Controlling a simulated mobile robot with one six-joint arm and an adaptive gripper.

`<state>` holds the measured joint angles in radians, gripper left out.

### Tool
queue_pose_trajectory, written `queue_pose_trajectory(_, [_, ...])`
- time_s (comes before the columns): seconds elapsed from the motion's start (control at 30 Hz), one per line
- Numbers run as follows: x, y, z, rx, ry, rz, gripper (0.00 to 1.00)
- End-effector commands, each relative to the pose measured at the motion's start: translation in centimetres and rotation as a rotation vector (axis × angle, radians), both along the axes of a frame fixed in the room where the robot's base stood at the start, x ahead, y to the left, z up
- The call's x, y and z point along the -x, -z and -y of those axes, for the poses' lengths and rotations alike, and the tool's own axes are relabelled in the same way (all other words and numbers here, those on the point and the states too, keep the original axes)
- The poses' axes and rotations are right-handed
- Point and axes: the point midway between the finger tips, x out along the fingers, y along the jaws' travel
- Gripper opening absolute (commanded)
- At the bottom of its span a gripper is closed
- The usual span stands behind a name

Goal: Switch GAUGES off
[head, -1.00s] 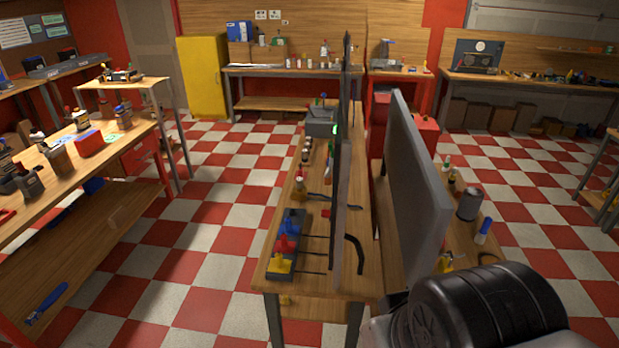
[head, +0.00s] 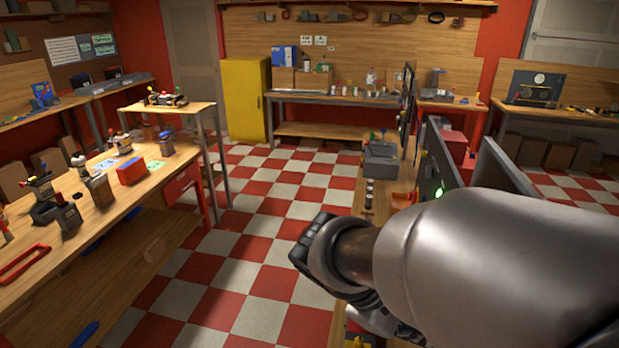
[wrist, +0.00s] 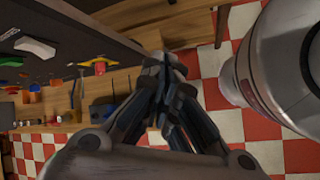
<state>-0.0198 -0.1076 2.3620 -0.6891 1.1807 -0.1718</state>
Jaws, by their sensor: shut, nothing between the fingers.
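My gripper (wrist: 165,70) shows in the wrist view with its dark fingers drawn together and nothing between them. To its upper left is a dark panel (wrist: 110,40), seen at a steep angle. My fingertips appear apart from these parts. No GAUGES label can be read, so I cannot tell which part is its switch. In the head view, an upright panel (head: 437,165) with a glowing green light stands right of centre, partly hidden by my arm.
A workbench (head: 120,215) with tools and a red box (head: 131,172) runs along the left. A yellow cabinet (head: 245,99) stands at the back. A second upright panel (head: 503,168) is on the right. The checkered floor between the benches is clear.

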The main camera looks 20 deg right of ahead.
Motion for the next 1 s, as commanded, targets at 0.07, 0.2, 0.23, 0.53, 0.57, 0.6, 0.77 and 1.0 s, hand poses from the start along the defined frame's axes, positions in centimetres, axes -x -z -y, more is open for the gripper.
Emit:
queue_pose_trajectory(0.07, [-1.2, -1.4, 1.7, 0.084, -0.067, -0.111, 0.0])
queue_pose_trajectory(0.2, [-3.9, -3.1, 4.5, 0.234, -0.196, -0.293, 0.0])
queue_pose_trajectory(0.23, [-4.5, -3.4, 5.0, 0.266, -0.224, -0.331, 0.0])
queue_pose_trajectory(0.53, [-12.3, -5.1, 8.3, 0.566, -0.525, -0.688, 0.0])
queue_pose_trajectory(0.57, [-13.1, -5.1, 8.4, 0.594, -0.554, -0.718, 0.0])
queue_pose_trajectory(0.6, [-14.1, -5.0, 8.5, 0.628, -0.593, -0.757, 0.0])
queue_pose_trajectory(0.77, [-17.3, -4.3, 8.6, 0.737, -0.717, -0.87, 0.0])
queue_pose_trajectory(1.0, [-19.3, -3.4, 8.3, 0.805, -0.797, -0.932, 0.0])
